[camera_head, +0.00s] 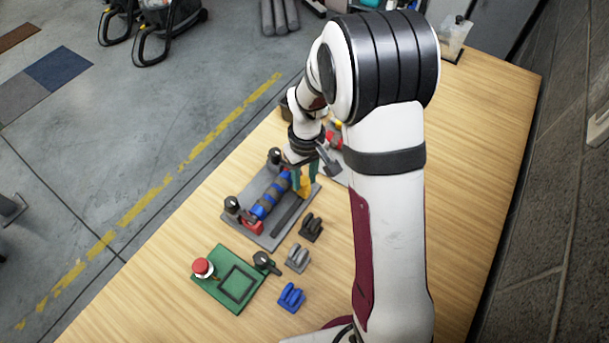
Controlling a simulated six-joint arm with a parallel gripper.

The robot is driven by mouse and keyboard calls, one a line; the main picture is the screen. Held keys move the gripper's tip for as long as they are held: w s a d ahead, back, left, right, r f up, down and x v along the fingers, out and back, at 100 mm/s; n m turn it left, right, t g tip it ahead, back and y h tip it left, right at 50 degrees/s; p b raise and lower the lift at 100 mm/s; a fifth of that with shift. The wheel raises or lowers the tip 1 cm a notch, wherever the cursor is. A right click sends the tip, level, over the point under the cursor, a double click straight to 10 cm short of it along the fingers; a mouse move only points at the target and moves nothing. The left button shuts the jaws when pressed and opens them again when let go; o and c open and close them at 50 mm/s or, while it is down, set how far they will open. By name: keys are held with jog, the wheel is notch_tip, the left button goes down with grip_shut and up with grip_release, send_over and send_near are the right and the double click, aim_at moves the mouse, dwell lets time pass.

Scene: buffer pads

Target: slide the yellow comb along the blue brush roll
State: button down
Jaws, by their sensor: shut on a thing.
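The blue brush roll (268,198) with dark bands lies on a grey base plate (270,241), between dark round-topped end posts. My gripper (303,182) is at the far half of the roll, pointing down, with green fingers. It is shut on the yellow comb (304,190), which shows as a small yellow-orange piece low between the fingers, at the roll's right side. I cannot tell whether the comb's teeth touch the roll.
Dark (311,227), grey (298,258) and blue (291,297) ribbed pieces stand right of the plate. Red and yellow items lie behind my wrist. Bare table lies right of my arm.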

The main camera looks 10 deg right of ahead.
dwell(0.8)
jog(key=s+a, duration=0.7)
jog(key=shift+s+a, duration=0.25)
jog(key=c, duration=0.5)
grip_release()
jog(key=shift+c, duration=0.2)
jog(key=shift+r, duration=0.15)
notch_tip(320, 180, up, 16)
jog(key=shift+d+f, duration=0.25)
